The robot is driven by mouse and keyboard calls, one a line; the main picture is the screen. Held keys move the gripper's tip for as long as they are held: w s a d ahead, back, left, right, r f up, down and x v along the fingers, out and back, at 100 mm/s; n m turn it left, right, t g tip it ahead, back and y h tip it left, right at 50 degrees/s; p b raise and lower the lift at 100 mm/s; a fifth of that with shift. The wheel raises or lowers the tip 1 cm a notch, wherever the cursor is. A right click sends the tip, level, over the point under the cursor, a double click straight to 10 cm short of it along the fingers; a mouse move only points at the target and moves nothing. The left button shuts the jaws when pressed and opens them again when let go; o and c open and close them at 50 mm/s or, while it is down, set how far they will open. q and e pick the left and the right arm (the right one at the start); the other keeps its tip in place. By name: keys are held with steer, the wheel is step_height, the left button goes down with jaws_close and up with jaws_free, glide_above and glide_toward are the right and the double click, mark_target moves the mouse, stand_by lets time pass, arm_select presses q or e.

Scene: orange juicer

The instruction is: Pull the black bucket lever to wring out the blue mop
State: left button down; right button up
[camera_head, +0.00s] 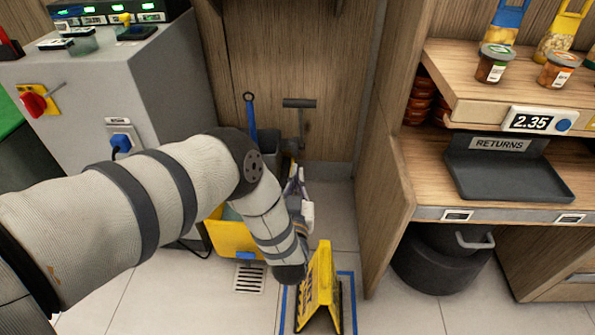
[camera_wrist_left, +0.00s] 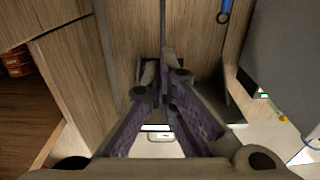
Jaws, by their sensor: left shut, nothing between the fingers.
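The black bucket lever (camera_head: 299,103) stands upright in the head view, with a T-shaped top, in front of the wood panel. The blue mop handle (camera_head: 250,115) rises to its left and also shows at the top of the left wrist view (camera_wrist_left: 224,12). The yellow bucket (camera_head: 230,238) with a dark grey upper part (camera_head: 269,142) is partly hidden by my left arm. My left gripper (camera_head: 296,172) is shut and empty, below the lever in the picture; whether it touches it I cannot tell. Its closed fingers (camera_wrist_left: 164,68) fill the middle of the left wrist view. The mop head is hidden.
A yellow folding floor sign (camera_head: 320,285) stands inside blue floor tape, close to my left wrist. A grey cabinet (camera_head: 100,85) is at the left. A wooden counter with a returns tray (camera_head: 510,172) is at the right, with a black bin (camera_head: 440,265) below.

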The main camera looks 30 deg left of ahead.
arm_select(q)
steer(key=s+d+f, duration=0.2)
steer(key=s, duration=0.3)
steer(key=shift+d+f, duration=0.15)
steer(key=shift+s, duration=0.1)
stand_by(0.8)
